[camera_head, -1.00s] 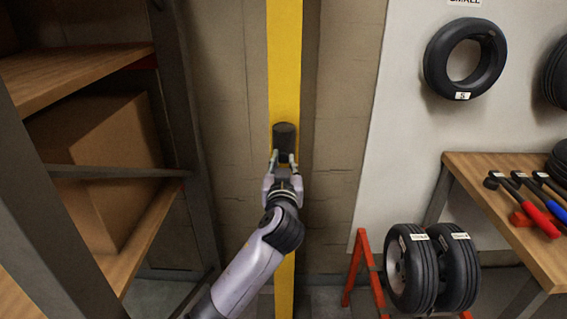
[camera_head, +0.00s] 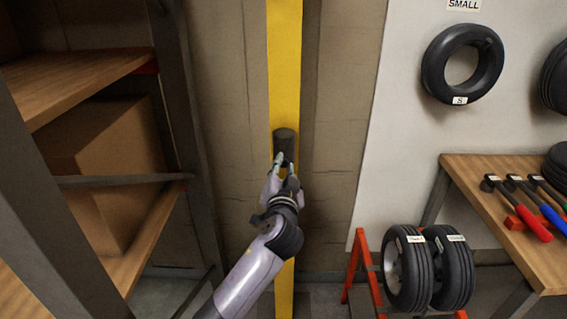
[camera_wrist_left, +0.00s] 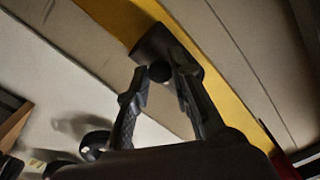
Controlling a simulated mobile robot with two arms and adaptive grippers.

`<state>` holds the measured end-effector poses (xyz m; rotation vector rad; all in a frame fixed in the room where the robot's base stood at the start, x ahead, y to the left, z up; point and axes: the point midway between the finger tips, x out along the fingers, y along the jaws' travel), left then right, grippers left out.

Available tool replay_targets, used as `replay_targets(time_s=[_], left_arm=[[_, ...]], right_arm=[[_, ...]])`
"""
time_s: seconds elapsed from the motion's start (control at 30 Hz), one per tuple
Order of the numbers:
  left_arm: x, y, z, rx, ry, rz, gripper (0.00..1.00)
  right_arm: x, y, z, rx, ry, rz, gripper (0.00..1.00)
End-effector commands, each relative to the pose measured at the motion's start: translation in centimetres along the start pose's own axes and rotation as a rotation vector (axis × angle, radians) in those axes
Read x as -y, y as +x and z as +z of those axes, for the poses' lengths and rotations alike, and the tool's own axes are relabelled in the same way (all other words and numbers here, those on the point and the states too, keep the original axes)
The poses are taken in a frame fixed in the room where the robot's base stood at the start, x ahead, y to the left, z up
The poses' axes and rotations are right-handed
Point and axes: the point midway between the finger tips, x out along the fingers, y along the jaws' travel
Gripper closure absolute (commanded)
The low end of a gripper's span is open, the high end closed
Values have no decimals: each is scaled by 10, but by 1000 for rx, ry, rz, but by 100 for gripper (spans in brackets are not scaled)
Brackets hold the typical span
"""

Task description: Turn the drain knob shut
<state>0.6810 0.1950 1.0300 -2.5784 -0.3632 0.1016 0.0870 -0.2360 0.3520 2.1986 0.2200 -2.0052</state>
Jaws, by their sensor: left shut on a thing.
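A dark grey cylinder (camera_head: 284,138) sticks out from a yellow vertical post (camera_head: 284,60) in the head view. It also shows in the left wrist view (camera_wrist_left: 153,42), against the yellow strip. The drain knob (camera_wrist_left: 159,71), a small dark round piece, sits at the cylinder's near end between my fingertips. My left gripper (camera_head: 284,163) is shut on this knob; its fingers also show in the left wrist view (camera_wrist_left: 158,76), one on each side of it. In the head view the fingers and wrist partly hide the knob. My right gripper is out of view.
A shelf rack with a cardboard box (camera_head: 110,165) stands on the left. On the right are a hanging tyre (camera_head: 440,62), a wooden bench (camera_head: 470,166) with tools, and two tyres on a red stand (camera_head: 360,262). The wall around the post is clear.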

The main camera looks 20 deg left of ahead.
Motion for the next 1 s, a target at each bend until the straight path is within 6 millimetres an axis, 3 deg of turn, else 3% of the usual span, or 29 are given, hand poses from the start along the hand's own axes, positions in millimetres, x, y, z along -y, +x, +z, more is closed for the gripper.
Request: replay_targets(time_s=[1.0], left_arm=[[2,0,-3,0,967,1,100]], right_arm=[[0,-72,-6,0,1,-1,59]])
